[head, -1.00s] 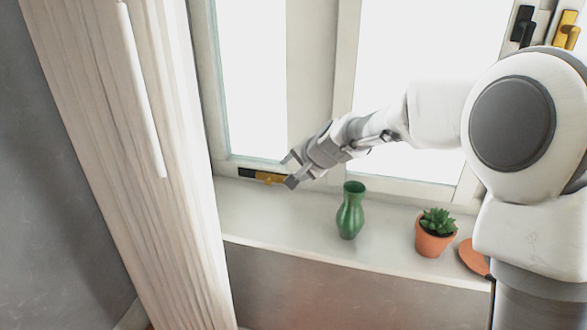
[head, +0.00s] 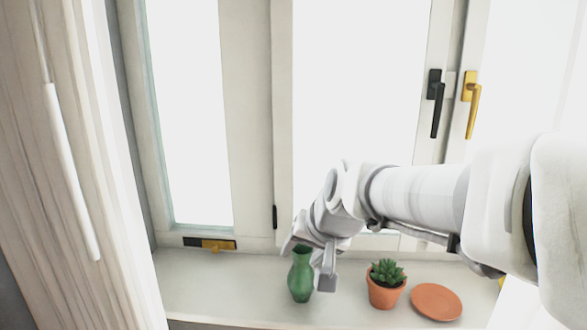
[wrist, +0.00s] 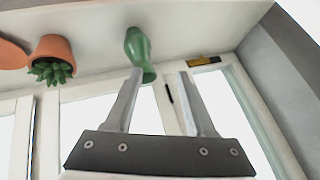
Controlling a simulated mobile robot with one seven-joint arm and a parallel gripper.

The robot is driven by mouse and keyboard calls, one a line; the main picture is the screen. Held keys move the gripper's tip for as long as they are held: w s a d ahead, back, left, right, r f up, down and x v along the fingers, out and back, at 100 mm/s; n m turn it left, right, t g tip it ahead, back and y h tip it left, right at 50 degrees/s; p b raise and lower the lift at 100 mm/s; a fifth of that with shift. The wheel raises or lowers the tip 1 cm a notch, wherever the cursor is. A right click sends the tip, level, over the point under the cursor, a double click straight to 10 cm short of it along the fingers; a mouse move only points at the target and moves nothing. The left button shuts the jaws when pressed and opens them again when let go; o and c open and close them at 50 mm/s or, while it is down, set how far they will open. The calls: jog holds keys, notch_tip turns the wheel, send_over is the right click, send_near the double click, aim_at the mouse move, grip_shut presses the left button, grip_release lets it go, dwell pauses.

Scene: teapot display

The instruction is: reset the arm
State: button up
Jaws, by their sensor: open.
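My gripper (head: 306,266) is open, with nothing between its fingers that I can see held. In the head view it overlaps the upper part of the green vase (head: 300,284), which stands upright on the window sill. In the wrist view the picture is upside down; the two fingers (wrist: 160,74) are spread wide. The vase (wrist: 138,45) shows past the fingertips there, overlapping the left finger's tip. I cannot tell whether that finger touches it. My arm reaches in from the right across the window.
A potted succulent (head: 386,287) and a terracotta saucer (head: 436,301) stand right of the vase on the sill (head: 200,290). A black and yellow latch (head: 210,244) is on the lower left frame. Black (head: 435,100) and yellow (head: 471,95) handles are upper right. The left sill is clear.

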jog(key=s+d+f+n+g+h, duration=0.1)
jog(key=s+d+h, duration=0.1)
jog(key=s+d, duration=0.55)
jog(key=s+d+f+n+h, duration=0.1)
jog(key=s+d, duration=0.4)
jog(key=s, duration=0.6)
notch_tip(320, 180, up, 13)
jog(key=p, duration=1.3)
